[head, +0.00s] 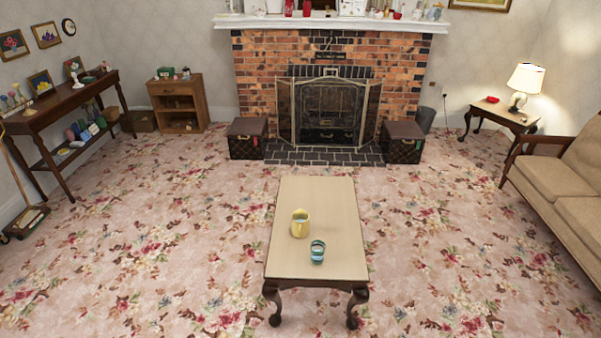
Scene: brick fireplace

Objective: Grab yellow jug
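The yellow jug (300,226) stands upright on the pale top of the coffee table (316,197) in the middle of the head view. It is left of the table's centre line, towards the near half. A small blue-green cup (318,252) stands just in front of it and to its right, close to the near edge. Neither of my grippers shows in the head view.
Patterned carpet lies open around the table. Behind it is a brick fireplace (402,83) with a screen, flanked by two dark trunks (247,138). A sofa (570,175) and lamp table (487,112) are at right; a console table (68,102) is at left.

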